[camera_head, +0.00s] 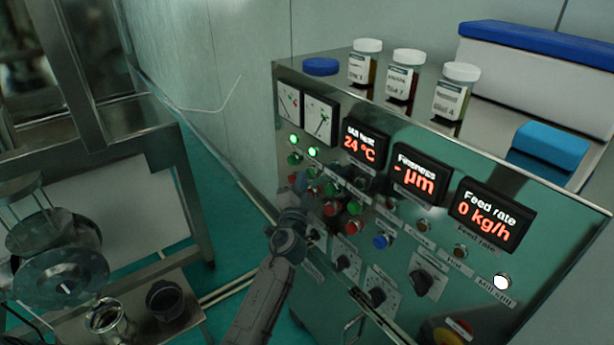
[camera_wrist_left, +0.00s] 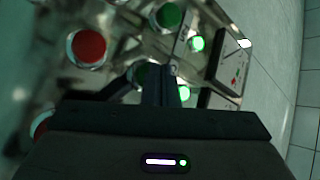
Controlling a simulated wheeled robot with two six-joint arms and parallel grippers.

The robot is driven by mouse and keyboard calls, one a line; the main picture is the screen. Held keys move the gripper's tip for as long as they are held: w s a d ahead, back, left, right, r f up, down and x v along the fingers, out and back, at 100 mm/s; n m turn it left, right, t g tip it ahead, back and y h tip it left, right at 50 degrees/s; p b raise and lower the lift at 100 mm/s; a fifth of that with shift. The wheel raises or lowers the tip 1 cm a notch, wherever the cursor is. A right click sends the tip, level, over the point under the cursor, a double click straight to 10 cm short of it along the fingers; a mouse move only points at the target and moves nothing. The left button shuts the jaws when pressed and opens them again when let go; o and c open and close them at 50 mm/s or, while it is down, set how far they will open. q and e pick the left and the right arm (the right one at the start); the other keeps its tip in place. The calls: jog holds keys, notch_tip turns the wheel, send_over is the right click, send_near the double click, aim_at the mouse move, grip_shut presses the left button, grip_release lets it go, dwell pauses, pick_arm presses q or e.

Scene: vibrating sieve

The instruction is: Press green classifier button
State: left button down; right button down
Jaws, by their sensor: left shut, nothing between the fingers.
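Several green buttons sit in a row on the control panel, one of them (camera_head: 331,188) just right of my left gripper (camera_head: 303,183). The labels by them are too small to read, so I cannot tell which is the classifier's. In the left wrist view a green button (camera_wrist_left: 168,15) is at the top, and another lies partly hidden behind my shut, empty left gripper (camera_wrist_left: 160,75). The fingertips are close to the panel; I cannot tell if they touch a button. My right gripper is not in view.
Red buttons (camera_head: 354,207) lie below the green ones, one also large in the left wrist view (camera_wrist_left: 88,46). Lit green lamps (camera_head: 312,152) are above. Jars (camera_head: 404,75) stand on the cabinet. A metal frame (camera_head: 180,180) is at left.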

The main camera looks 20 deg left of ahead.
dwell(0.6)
pick_arm(q)
jog(key=shift+s+a, duration=0.4)
jog(key=shift+s, duration=0.35)
jog(key=shift+s+a, duration=0.4)
jog(key=shift+s, duration=0.3)
jog(key=shift+s+a, duration=0.45)
jog(key=shift+s, duration=0.3)
jog(key=shift+s+a, duration=0.4)
jog(key=shift+s, duration=0.3)
